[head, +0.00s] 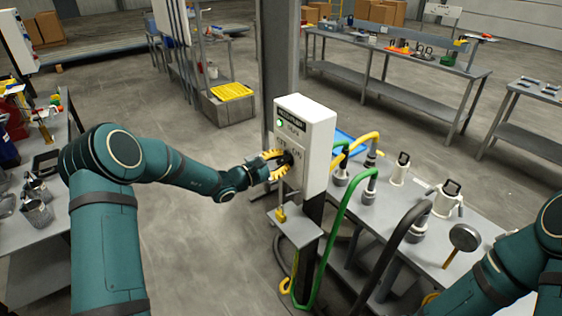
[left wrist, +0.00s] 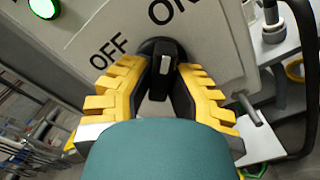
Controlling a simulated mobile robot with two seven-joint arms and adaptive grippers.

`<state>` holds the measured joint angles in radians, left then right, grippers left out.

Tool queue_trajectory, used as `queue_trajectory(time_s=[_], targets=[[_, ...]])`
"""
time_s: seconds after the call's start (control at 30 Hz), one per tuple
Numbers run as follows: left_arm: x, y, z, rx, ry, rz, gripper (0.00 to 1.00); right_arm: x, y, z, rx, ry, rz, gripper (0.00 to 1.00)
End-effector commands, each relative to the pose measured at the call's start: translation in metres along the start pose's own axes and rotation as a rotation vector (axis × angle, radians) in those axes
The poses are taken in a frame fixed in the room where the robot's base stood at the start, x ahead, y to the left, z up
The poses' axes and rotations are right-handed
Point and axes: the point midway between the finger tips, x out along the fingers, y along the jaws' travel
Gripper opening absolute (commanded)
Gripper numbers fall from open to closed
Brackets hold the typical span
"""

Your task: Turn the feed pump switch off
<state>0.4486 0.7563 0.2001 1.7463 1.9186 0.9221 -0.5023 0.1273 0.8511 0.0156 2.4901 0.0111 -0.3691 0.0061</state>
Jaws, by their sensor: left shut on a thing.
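The feed pump switch is a black rotary knob (left wrist: 164,72) with a white mark, on the front of a white control box (head: 318,135). The words OFF and ON are printed beside it. In the left wrist view the white mark lies towards the knob's upper end, and the knob stands roughly upright below and between the two words; its exact setting is unclear. A green lamp (left wrist: 44,8) above the labels is lit. My left gripper (head: 279,163), with yellow fingers, is shut on the knob, one finger on each side (left wrist: 160,98). My right gripper is out of view.
A small shelf (head: 300,228) with a yellow padlock (head: 281,213) sits below the box. Green, yellow and black hoses run beside its post to a grey bench (head: 385,205) on the right. Another bench (head: 30,230) stands at the left. Open floor lies between.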

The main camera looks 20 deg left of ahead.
Motion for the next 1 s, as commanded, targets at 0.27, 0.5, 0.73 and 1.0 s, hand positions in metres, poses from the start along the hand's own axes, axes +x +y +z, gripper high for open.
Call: queue_trajectory(time_s=[0.27,0.5,0.73,1.0], targets=[[0.002,0.0,0.003,-0.094,-0.005,0.001,0.0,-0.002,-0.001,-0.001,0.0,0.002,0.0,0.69],[0.002,0.0,0.003,-0.283,-0.005,0.001,0.0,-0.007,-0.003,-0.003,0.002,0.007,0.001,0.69],[0.002,0.0,0.004,-0.502,-0.006,0.001,0.0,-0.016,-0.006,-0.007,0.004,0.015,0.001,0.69],[0.002,0.0,0.006,-0.759,-0.008,0.001,0.0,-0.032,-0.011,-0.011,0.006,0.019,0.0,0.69]])
